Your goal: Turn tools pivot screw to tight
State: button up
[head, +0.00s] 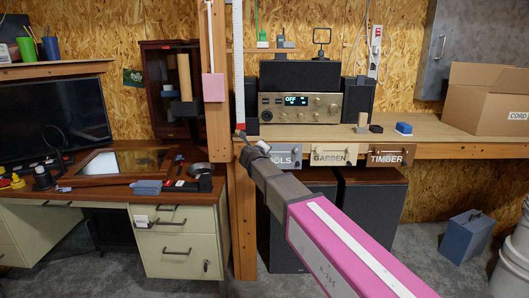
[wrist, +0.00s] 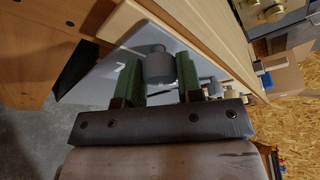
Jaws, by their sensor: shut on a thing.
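The tools sign (head: 291,161) is a grey plate on the front edge of the shelf in the head view. My arm covers its left part and first letter. In the wrist view its grey face (wrist: 98,76) runs below the wooden edge. The pivot screw, a grey round knob (wrist: 157,66), stands out from that plate. My gripper (wrist: 159,80) has its two green fingers on either side of the knob, shut on it. In the head view my gripper (head: 243,138) reaches the sign's left end, and the screw is hidden there. How tight the screw is cannot be told.
The garden sign (head: 332,155) and timber sign (head: 388,157) hang to the right on the same edge. A wooden post (head: 243,225) stands close on the left. A radio (head: 298,106) sits on the shelf above; dark speakers (head: 370,215) stand below.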

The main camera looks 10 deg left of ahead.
jog(key=m+g+y, duration=0.1)
jog(key=m+y, duration=0.1)
jog(key=m, duration=0.1)
jog(key=m+g+y, duration=0.1)
jog(key=m, duration=0.2)
jog(key=shift+d+m+y, duration=0.15)
jog(key=shift+m+y, duration=0.15)
jog(key=shift+y, duration=0.1)
dwell(0.5)
jog(key=o, duration=0.9)
jog(key=v, duration=1)
jog(key=shift+s+d+r, duration=0.1)
jog(key=shift+s+r, duration=0.15)
jog(key=shift+s, duration=0.1)
